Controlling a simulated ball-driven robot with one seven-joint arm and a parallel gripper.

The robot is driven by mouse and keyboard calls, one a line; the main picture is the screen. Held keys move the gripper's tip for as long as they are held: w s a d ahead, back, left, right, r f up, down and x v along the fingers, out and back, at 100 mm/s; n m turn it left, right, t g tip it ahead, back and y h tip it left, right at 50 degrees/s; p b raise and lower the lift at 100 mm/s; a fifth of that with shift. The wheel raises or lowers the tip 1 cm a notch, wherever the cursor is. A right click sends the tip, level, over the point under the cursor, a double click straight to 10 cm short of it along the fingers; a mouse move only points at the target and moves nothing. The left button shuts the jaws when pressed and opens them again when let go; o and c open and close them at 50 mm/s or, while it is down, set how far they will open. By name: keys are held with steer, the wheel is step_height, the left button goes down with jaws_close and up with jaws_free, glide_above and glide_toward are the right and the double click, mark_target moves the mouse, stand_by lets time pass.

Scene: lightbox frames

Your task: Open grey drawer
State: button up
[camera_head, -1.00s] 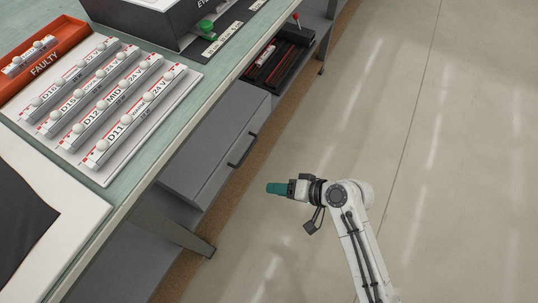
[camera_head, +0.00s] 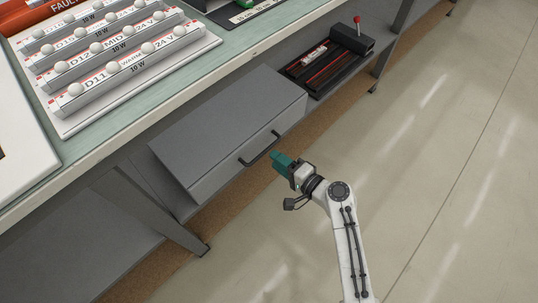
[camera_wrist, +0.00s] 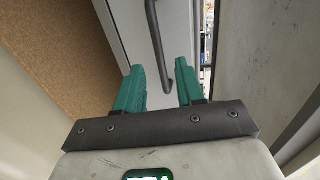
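The grey drawer (camera_head: 212,180) is in a grey cabinet under the workbench, and its front looks closed in the head view. Its dark bar handle (camera_head: 259,148) is on the front face. The handle also shows in the wrist view (camera_wrist: 155,35), running down from the top edge. My gripper (camera_head: 277,159) has teal fingers and is just to the right of the handle in the head view. In the wrist view my gripper (camera_wrist: 160,68) has its fingers apart, with the handle's lower end between them in the picture. I cannot tell whether they touch it.
The workbench edge (camera_head: 185,118) is above the drawer, with a panel of lamp rows (camera_head: 140,75) on top. A slanted grey table leg (camera_head: 155,215) stands left of the drawer. A black tray (camera_head: 330,62) with a red-knobbed lever is at the right. Open floor (camera_head: 440,150) lies right.

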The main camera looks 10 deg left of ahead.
steer(key=shift+b+x, duration=0.4)
steer(key=shift+x, duration=1.95)
jaws_close()
